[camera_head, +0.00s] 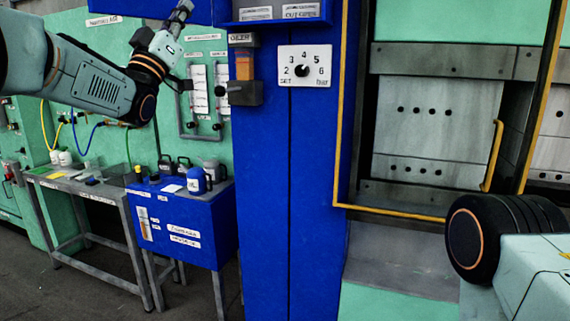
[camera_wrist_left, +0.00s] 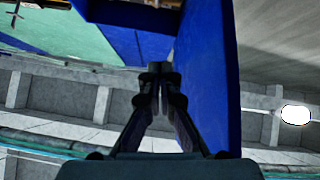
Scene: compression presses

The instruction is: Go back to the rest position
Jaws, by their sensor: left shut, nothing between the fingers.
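My left gripper (camera_head: 181,14) is raised at the top left of the head view, at the end of my left arm, in front of the green wall panel. In the left wrist view its two fingers (camera_wrist_left: 159,72) meet at the tips, shut with nothing between them. Blue panels stand beyond and to the right of the fingers there. My right arm shows only as a dark joint and a pale link at the lower right of the head view. The right gripper is out of sight.
A blue column with a pressure dial (camera_head: 304,67) stands in the middle. A press with a yellow-framed door (camera_head: 430,130) is to the right. A blue cabinet (camera_head: 185,228) with several bottles and a grey table (camera_head: 85,186) stand at left. Dark floor shows at lower left.

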